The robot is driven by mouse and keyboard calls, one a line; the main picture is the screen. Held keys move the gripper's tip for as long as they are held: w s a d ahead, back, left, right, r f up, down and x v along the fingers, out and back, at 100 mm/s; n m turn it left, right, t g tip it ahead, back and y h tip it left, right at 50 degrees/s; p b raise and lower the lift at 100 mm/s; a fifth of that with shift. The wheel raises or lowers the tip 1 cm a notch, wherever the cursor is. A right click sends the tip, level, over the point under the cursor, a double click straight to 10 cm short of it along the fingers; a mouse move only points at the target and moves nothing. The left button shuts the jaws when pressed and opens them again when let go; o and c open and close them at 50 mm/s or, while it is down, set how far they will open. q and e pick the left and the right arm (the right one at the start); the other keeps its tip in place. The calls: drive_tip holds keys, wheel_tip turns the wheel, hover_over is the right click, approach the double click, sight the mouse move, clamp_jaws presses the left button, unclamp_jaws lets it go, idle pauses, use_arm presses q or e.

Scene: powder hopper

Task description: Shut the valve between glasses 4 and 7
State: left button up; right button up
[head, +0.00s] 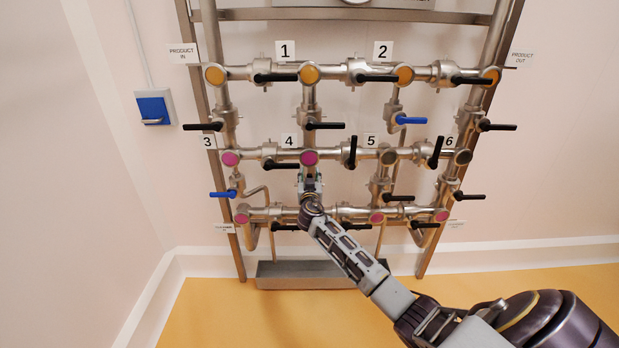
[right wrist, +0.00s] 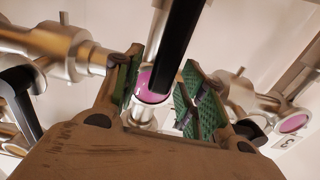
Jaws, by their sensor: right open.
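Glass 4 (head: 309,157) is a pink round sight glass in the middle row, beside its number label. My right gripper (head: 310,180) is just below it, over the vertical pipe, and hides the valve there. No label 7 shows; the pipe junction below glass 4 is behind my wrist. In the right wrist view my gripper (right wrist: 165,90) is open, its green-padded fingers on either side of a black lever (right wrist: 180,45). The lever lies roughly along the pipe line; I cannot tell whether the fingers touch it. A pink glass (right wrist: 155,84) shows behind it. My left gripper is not in view.
Nearby black levers include one left of glass 4 (head: 281,164) and an upright one to its right (head: 352,152). Blue levers sit at the left (head: 222,194) and upper right (head: 411,120). A grey trough (head: 300,275) is below. A blue wall box (head: 154,108) hangs left.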

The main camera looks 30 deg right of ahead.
clamp_jaws()
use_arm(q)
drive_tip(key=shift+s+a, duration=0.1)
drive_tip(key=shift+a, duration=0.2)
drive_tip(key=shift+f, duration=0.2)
